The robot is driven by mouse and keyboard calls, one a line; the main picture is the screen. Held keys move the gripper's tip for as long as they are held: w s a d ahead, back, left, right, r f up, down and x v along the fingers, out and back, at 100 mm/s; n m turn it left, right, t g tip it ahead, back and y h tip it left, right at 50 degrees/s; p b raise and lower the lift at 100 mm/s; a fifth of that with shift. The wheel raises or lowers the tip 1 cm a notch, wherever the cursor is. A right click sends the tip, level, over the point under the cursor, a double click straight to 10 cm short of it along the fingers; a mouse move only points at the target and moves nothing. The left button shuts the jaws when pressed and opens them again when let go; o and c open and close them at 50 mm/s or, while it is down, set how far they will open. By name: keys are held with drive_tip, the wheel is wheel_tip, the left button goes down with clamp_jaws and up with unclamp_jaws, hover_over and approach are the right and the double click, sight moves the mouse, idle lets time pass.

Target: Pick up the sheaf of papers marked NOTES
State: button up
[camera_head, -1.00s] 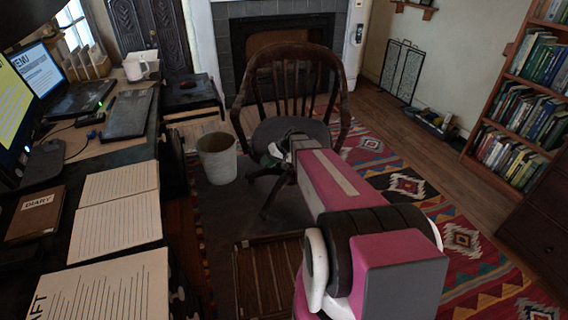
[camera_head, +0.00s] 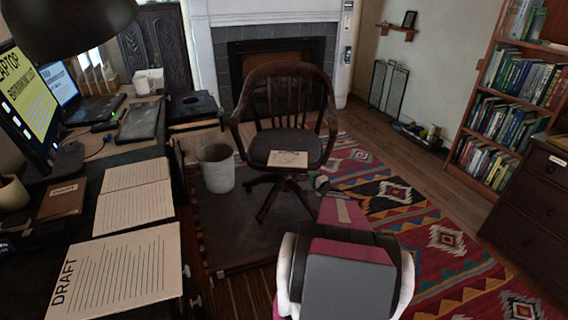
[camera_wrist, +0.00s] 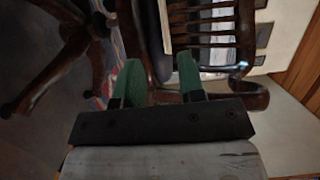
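A small pale sheaf of papers (camera_head: 288,158) lies flat on the seat of the dark wooden chair (camera_head: 290,100); its dark marking is too small to read. In the wrist view my gripper (camera_wrist: 160,72) has its two green fingers apart with nothing held. A thin pale edge (camera_wrist: 165,25), which may be this sheaf seen edge-on, shows beyond the gap between the fingers, along a dark slab. In the head view my arm hides most of the gripper, which is low by the right front of the seat.
The desk at left holds a sheaf marked DRAFT (camera_head: 118,275), lined pages (camera_head: 135,207), a brown diary (camera_head: 62,199) and screens. A bin (camera_head: 216,168) stands left of the chair. The patterned rug (camera_head: 430,225) at right is clear; a bookshelf (camera_head: 515,95) stands beyond.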

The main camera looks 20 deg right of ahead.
sight(299, 166)
drive_tip(key=shift+r+x, duration=0.2)
drive_tip(key=shift+x, duration=5.15)
clamp_jaws()
